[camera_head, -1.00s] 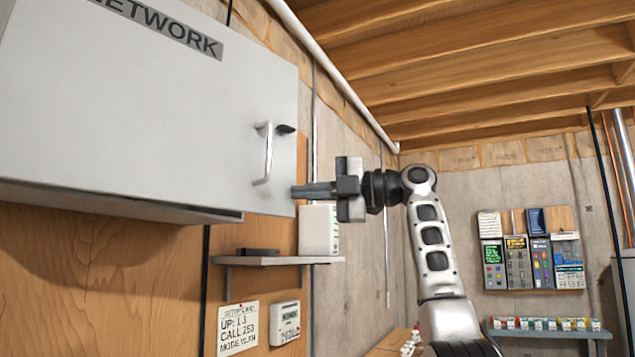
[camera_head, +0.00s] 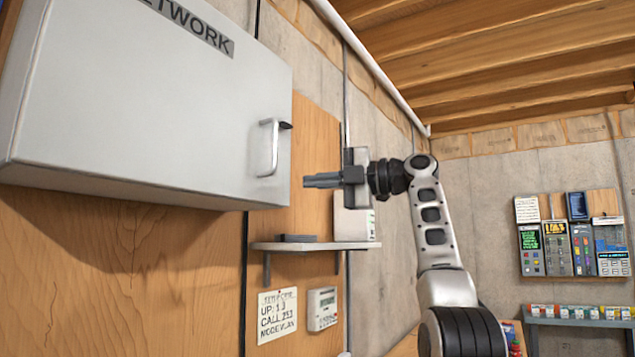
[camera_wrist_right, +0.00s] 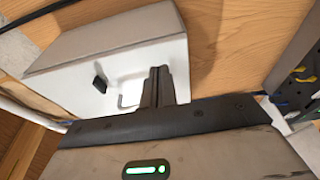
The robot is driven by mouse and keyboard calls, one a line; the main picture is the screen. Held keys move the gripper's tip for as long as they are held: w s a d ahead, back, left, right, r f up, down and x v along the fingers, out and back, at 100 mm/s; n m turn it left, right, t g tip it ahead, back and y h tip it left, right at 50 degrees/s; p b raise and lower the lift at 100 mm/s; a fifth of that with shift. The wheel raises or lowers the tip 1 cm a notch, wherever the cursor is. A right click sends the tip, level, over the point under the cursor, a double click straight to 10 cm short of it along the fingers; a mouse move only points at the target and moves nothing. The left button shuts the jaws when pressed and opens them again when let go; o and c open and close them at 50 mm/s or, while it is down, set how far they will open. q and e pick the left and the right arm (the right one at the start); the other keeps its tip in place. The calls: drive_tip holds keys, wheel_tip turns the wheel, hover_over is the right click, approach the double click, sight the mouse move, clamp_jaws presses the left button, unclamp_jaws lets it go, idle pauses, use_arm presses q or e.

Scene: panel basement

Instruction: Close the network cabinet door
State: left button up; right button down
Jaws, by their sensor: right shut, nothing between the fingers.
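The grey network cabinet (camera_head: 110,170) hangs on the wall at the left of the head view, its "NETWORK" label cut off by the top edge. Its door (camera_head: 170,100) looks flush with the box, with no gap that I can see. A silver handle (camera_head: 272,148) with a dark latch piece stands near the door's right edge. The cabinet (camera_wrist_right: 90,55) and handle (camera_wrist_right: 123,101) also show in the right wrist view. My right gripper (camera_head: 308,181) is shut and empty, just right of the door edge and apart from it in the picture. My left gripper is out of view.
Below the cabinet a small shelf (camera_head: 290,246) carries a dark box and a white device (camera_head: 352,222). A note (camera_head: 277,315) and a meter (camera_head: 322,308) are on the wood panel. Equipment panels (camera_head: 570,240) hang at the far right, above a bench.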

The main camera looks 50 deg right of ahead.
drive_tip(key=v, duration=1.6)
drive_tip(key=shift+b, duration=0.3)
drive_tip(key=shift+d, duration=0.1)
